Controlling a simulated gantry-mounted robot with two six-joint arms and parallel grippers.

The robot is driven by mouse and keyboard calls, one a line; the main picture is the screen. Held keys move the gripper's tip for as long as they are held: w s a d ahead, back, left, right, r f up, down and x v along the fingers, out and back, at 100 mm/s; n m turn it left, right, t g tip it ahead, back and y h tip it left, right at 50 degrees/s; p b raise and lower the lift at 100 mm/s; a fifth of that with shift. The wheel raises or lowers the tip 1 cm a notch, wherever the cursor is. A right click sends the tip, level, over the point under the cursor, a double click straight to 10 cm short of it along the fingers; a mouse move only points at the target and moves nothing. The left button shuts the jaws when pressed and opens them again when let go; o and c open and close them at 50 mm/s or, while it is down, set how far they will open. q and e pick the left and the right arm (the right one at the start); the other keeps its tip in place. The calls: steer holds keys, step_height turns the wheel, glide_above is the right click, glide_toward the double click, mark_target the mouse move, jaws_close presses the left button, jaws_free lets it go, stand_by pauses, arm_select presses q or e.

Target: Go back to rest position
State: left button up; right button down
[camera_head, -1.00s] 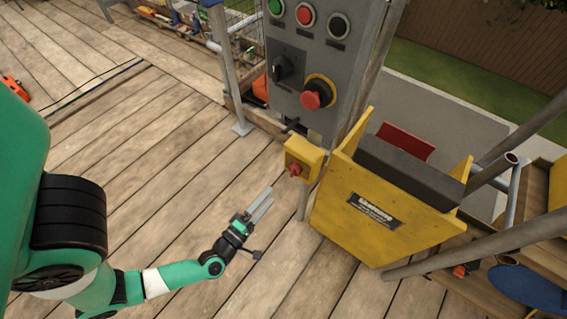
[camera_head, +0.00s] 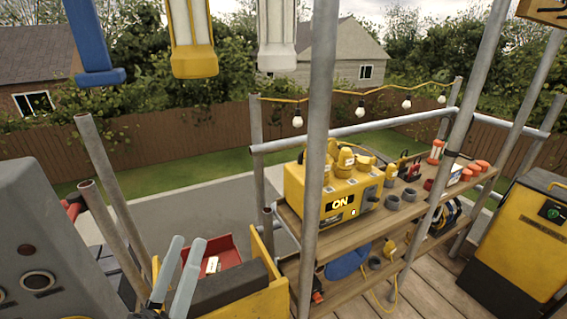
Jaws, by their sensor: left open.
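My left gripper (camera_head: 188,244) shows at the bottom, left of centre. Its two pale grey fingers point up and stand apart, with nothing seen between them. It appears in front of the yellow bin (camera_head: 266,262) with the dark block (camera_head: 228,288) and red tray (camera_head: 222,250); I cannot tell how far apart they are. The lower part of the gripper is cut off by the frame edge, and its arm is hidden. My right gripper is not in view.
A grey control panel (camera_head: 40,225) stands at far left. Scaffold poles (camera_head: 318,130) rise in front of a wooden shelf (camera_head: 345,236) holding a yellow box (camera_head: 305,195) marked ON. A yellow and black cabinet (camera_head: 520,245) stands at right. Tools hang overhead.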

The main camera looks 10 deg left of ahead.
arm_select(q)
steer(key=s+d+r+m+t+p, duration=0.15)
steer(key=s+r+m, duration=0.25)
steer(key=r, duration=1)
steer(key=s+r+m+t+p, duration=0.1)
steer(key=s+r+m+p, duration=0.25)
steer(key=r, duration=1.15)
step_height(320, 180, up, 38)
steer(key=p, duration=3.7)
steer(key=shift+s+a+f, duration=0.15)
steer(key=shift+s+f, duration=0.1)
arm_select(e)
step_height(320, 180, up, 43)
arm_select(q)
steer(key=shift+n, duration=0.25)
